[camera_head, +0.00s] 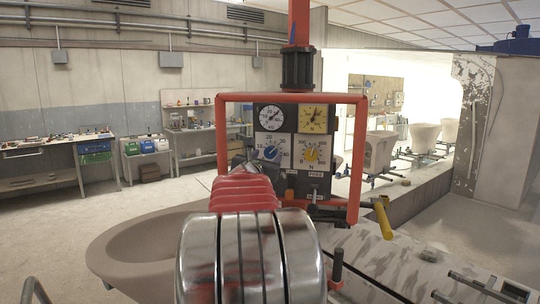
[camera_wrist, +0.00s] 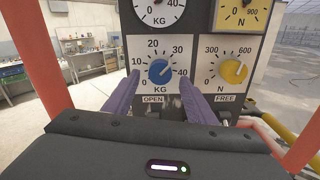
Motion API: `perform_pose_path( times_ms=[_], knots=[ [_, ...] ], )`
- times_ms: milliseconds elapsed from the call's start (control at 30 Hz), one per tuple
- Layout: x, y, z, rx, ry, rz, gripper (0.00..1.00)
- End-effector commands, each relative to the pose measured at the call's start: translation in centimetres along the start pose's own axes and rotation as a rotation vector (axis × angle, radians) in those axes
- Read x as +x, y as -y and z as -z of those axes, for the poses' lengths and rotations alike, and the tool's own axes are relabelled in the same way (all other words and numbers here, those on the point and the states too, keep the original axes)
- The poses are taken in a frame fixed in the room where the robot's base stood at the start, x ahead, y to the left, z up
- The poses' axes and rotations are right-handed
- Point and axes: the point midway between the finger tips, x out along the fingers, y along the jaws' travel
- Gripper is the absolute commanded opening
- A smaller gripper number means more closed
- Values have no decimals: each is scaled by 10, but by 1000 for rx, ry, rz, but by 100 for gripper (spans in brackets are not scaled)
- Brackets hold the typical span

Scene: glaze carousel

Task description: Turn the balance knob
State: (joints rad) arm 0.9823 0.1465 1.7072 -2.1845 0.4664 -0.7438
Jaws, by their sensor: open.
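A dark control panel (camera_wrist: 197,25) stands upright inside a red tubular frame (camera_head: 362,150). A blue knob (camera_wrist: 160,72) sits on a white KG scale at the panel's left; it also shows in the head view (camera_head: 271,153). Its white pointer mark appears tilted up and right. A yellow knob (camera_wrist: 234,72) sits on an N scale to its right. No label reading balance is legible. My gripper (camera_wrist: 157,80) is open, with its two purple fingers either side of the blue knob in the wrist view. I cannot tell whether they touch it.
A KG dial (camera_head: 270,117) and a yellow N dial (camera_head: 313,119) sit above the knobs. OPEN and FREE labels are below. A yellow-ended handle (camera_head: 383,217) juts out at right. A large beige basin (camera_head: 140,245) stands below left. Workbenches line the back wall.

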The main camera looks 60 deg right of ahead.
Motion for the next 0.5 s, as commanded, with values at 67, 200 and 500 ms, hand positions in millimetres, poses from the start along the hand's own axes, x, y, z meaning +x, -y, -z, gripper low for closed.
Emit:
perform_pose_path(
  times_ms=[67,200,500],
  knots=[
    [11,1,1,0,0,2,51],
    [27,1,0,0,1,2,51],
    [48,1,0,-1,1,1,51]
  ],
)
